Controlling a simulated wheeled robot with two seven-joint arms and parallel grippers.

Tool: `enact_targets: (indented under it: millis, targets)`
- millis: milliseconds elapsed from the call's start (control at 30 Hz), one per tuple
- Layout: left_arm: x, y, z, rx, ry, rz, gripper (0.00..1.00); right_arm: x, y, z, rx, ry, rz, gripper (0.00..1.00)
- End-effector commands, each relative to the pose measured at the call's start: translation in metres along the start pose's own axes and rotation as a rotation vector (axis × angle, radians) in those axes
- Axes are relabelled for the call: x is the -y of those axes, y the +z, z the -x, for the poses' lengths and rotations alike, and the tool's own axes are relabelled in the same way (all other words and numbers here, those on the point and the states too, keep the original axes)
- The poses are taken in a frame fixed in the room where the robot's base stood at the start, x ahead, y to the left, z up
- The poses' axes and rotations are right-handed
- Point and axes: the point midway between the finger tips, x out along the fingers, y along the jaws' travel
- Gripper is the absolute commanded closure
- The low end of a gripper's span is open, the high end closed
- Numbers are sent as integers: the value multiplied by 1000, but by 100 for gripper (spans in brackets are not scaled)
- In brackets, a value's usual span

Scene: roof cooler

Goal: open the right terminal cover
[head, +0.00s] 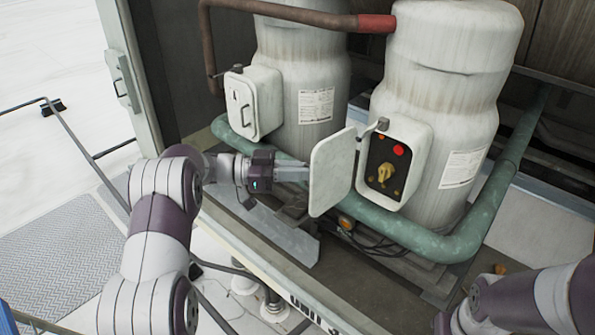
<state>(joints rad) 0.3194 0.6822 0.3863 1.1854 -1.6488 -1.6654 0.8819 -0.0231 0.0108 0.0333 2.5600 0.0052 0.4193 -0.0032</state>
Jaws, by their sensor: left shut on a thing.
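The right terminal cover (332,172) is a pale panel on the right tank. It stands swung out to the left on its hinge side.
The left tank's terminal cover (254,104) is shut. A green pipe (405,238) runs in front of and below the tanks. Dark cables (368,243) hang under the open box. A red-brown pipe (290,14) crosses above. The roof at left is mostly open.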

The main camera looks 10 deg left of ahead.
Motion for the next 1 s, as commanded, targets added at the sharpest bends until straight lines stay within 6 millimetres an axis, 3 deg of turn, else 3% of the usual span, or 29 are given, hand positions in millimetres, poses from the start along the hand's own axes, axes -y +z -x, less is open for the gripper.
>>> enact_targets:
  millis: [467, 567, 867, 1000]
  targets:
    - [1, -5, -2, -5, 0, -8, 100, 0, 0, 0, 0, 0, 0, 57]
    - [1, -5, -2, -4, 1, -8, 69, 0, 0, 0, 0, 0, 0, 57]
    - [0, -1, 1, -2, 0, -4, 68, 0, 0, -1, 0, 0, 0, 57]
    - [1, 4, 22, -1, -3, -6, 68, 0, 2, -15, 0, 0, 0, 57]
